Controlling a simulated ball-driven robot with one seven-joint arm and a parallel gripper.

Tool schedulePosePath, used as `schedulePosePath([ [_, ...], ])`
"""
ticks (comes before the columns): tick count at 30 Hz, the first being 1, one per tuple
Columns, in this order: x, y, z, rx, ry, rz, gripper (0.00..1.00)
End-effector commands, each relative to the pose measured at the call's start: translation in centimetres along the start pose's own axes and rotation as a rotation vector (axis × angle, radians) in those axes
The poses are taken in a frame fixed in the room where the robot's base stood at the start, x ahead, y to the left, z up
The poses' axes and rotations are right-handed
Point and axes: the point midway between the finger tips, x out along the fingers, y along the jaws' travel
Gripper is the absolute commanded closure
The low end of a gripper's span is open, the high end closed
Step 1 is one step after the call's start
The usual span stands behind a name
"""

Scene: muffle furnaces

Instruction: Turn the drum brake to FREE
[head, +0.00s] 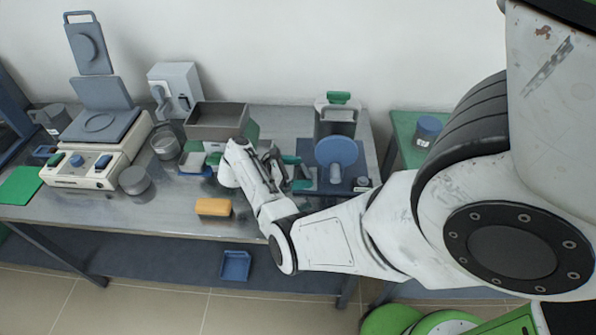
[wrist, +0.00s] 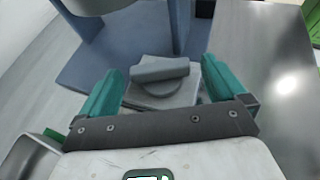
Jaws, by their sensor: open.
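A grey knob with a raised bar grip (wrist: 160,71) sits on a round grey seat in the middle of the wrist view. I take it for the drum brake; no FREE mark is readable. It stands at the blue base of a device (wrist: 85,70), which shows in the head view as a blue round disc on a stand (head: 337,152). My gripper (wrist: 161,68) is open, its teal fingers on either side of the knob with gaps visible. In the head view my gripper (head: 297,172) is left of the disc, and the knob cannot be made out there.
A grey bin (head: 215,121), an orange block (head: 213,207) and a green-lidded container (head: 338,116) share the metal table (head: 170,215). A balance-like machine (head: 98,158) stands left. A blue jar (head: 428,130) is on the right table. A blue tray (head: 235,265) lies below.

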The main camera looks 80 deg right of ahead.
Motion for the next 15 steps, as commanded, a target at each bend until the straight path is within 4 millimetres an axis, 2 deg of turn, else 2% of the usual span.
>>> schedulePosePath([
  [3, -0.01, 0.0, -0.02, 0.0, 0.0, 0.0, 0.02],
  [15, -0.05, 0.0, 0.0, 0.0, 0.0, 0.0, 0.4],
])
